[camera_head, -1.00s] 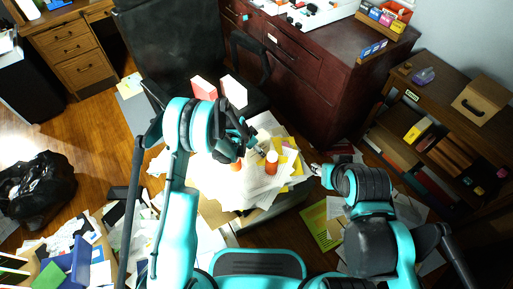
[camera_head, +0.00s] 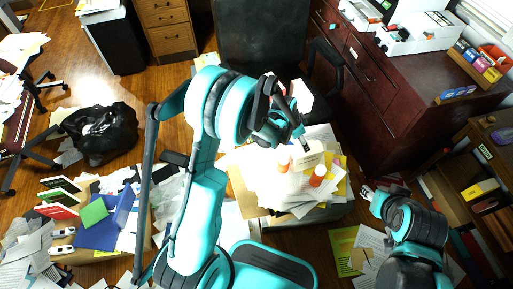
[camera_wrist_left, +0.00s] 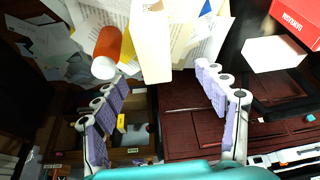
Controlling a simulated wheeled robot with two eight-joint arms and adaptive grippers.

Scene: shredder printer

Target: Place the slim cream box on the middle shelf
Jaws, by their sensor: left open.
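The slim cream box (camera_head: 308,157) stands on the paper-covered table beside two orange bottles. In the left wrist view the cream box (camera_wrist_left: 151,42) is upright just beyond the gap between my left fingers, apart from both. My left gripper (camera_wrist_left: 160,82) is open and empty; in the head view it (camera_head: 298,133) is beside the cream box, its fingers partly hidden by its own links. The brown shelf unit (camera_head: 460,170) stands at the right with its middle shelf partly in view. My right gripper (camera_head: 370,192) is near the table's right side, too small to read.
Orange bottles (camera_head: 318,175) with white caps stand close to the cream box; one also shows in the wrist view (camera_wrist_left: 107,50). A dark red cabinet (camera_head: 385,85) stands behind. Papers and a black bag (camera_head: 103,130) cover the floor left.

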